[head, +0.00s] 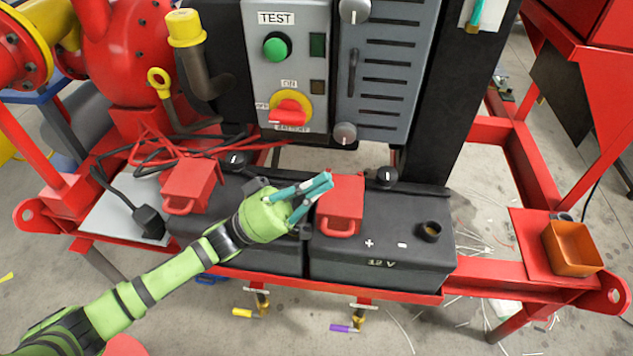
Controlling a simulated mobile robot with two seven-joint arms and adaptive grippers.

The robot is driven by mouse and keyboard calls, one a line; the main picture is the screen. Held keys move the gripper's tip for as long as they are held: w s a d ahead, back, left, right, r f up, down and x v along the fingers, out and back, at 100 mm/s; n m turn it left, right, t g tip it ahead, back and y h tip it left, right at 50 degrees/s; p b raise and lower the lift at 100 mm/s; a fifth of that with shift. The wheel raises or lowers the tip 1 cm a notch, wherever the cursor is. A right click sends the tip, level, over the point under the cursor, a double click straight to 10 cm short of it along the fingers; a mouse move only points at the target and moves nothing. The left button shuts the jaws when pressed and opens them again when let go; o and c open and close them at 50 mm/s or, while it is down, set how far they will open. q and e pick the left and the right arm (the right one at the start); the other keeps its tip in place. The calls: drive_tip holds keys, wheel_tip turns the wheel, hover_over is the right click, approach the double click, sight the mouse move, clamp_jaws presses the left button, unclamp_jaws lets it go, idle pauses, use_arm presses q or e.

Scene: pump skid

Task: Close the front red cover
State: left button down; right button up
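Two red covers with loop handles sit on the black batteries. The other red cover (190,184) is on the left-hand battery (275,256). I cannot tell which one is the front cover, or whether either is fully down. My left gripper (327,182), green with teal fingers, reaches in from the lower left. Its fingertips come together at the upper left edge of the right-hand cover; I cannot tell if they touch it. It holds nothing visible. My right gripper is not in view.
A grey control panel (288,65) with a green button and a red-yellow switch stands behind the batteries. Black and red cables (150,160) lie at left. An orange bin (572,248) sits on the red frame at right. Black battery caps (387,176) stick up nearby.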

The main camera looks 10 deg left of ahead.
use_arm(q)
drive_tip(key=s+a, duration=0.3)
drive_tip(key=a, duration=0.9)
drive_tip(key=shift+s+a+f, duration=0.25)
drive_tip(key=shift+f, duration=0.1)
